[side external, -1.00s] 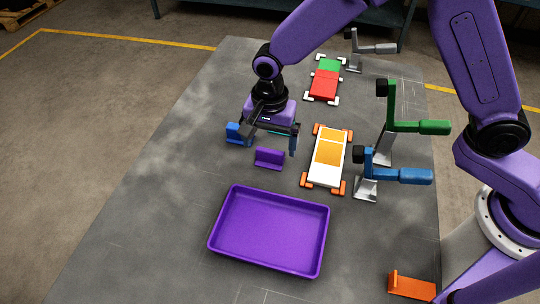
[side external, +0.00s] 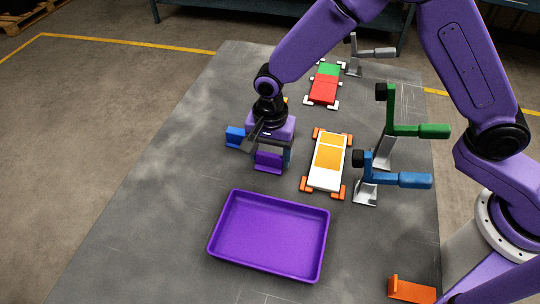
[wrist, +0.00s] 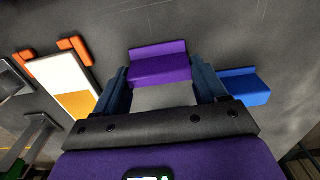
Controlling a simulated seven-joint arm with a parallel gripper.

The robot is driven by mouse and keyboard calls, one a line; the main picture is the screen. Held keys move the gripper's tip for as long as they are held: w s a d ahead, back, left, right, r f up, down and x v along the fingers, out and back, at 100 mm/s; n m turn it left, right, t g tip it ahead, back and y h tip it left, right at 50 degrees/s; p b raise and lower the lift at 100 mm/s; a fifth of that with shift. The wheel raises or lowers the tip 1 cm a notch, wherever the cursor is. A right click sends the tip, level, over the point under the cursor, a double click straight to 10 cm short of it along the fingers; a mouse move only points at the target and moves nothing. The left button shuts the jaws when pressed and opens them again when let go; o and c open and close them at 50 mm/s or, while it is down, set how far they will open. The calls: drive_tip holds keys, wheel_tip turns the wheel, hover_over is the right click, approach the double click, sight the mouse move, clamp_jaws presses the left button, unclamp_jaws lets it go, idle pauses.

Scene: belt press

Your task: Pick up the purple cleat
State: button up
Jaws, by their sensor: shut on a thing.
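The purple cleat (side external: 268,162) is a small L-shaped piece at the middle of the table, behind the purple tray. My gripper (side external: 272,154) is over it, pointing down, with its jaws shut on it. In the wrist view the cleat (wrist: 160,66) lies between the two dark blue fingers (wrist: 163,78), its upright wall beyond their tips. The cleat is at or very near the table top; I cannot tell whether it is clear of it. The fingers partly hide its back in the side view.
A blue cleat (side external: 235,136) stands just left of my gripper. An empty purple tray (side external: 318,250) is in front. A white-orange plate (side external: 325,176) and blue (side external: 402,177) and green (side external: 420,130) clamps stand at right. An orange cleat (side external: 412,292) lies at front right.

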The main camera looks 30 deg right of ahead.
wheel_tip(320, 180, up, 10)
drive_tip(key=shift+f, duration=0.1)
idle(0.4)
